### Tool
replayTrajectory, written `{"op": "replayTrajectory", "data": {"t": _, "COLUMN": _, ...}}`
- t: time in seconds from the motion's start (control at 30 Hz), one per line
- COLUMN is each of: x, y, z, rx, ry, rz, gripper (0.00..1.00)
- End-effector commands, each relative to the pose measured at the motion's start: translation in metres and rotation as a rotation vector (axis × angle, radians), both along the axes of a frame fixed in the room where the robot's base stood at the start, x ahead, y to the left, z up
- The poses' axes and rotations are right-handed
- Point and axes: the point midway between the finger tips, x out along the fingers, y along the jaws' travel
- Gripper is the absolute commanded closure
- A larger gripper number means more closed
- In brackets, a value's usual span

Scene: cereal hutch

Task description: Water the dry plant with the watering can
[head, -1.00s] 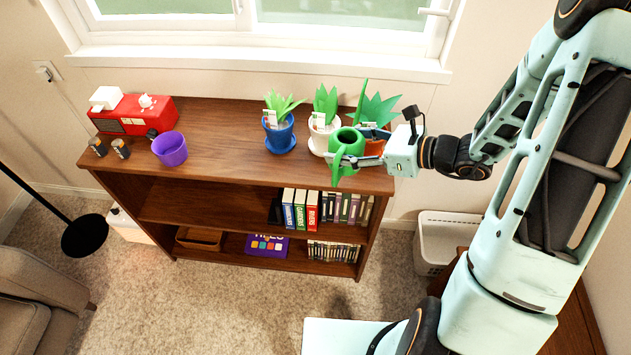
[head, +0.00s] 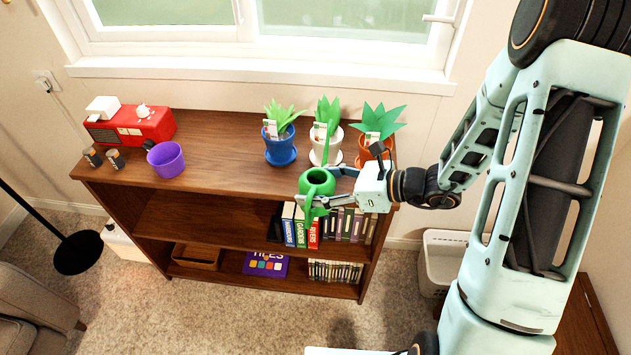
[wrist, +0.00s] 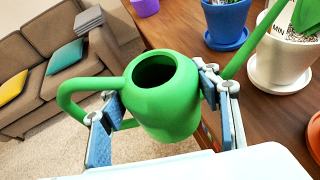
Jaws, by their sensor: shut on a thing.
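The green watering can (head: 318,183) is held in my gripper (head: 338,188), in front of the shelf's front edge. In the wrist view the can (wrist: 165,98) sits between the two fingers, roughly upright, with its handle at left and its spout at right. Three potted plants stand along the back right of the shelf top: one in a blue pot (head: 280,150), one in a white pot (head: 327,150) and one in an orange pot (head: 374,150). Each has green leaves and a white tag. I cannot tell which plant is dry.
A purple pot (head: 166,159), a red machine (head: 130,125) and two small dark cylinders stand at the left of the wooden shelf (head: 220,155). The middle of its top is clear. Books (head: 300,226) fill part of the shelf below the can. A white basket (head: 447,255) is at right.

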Motion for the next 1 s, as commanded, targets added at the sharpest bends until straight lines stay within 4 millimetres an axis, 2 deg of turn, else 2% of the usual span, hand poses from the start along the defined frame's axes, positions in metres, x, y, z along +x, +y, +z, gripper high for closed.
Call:
{"op": "replayTrajectory", "data": {"t": 0.2, "x": -0.001, "y": 0.000, "z": -0.007, "rx": 0.005, "ry": 0.026, "rz": 0.000, "gripper": 0.81}}
{"op": "replayTrajectory", "data": {"t": 1.0, "x": -0.003, "y": 0.000, "z": -0.012, "rx": 0.010, "ry": 0.058, "rz": 0.000, "gripper": 0.81}}
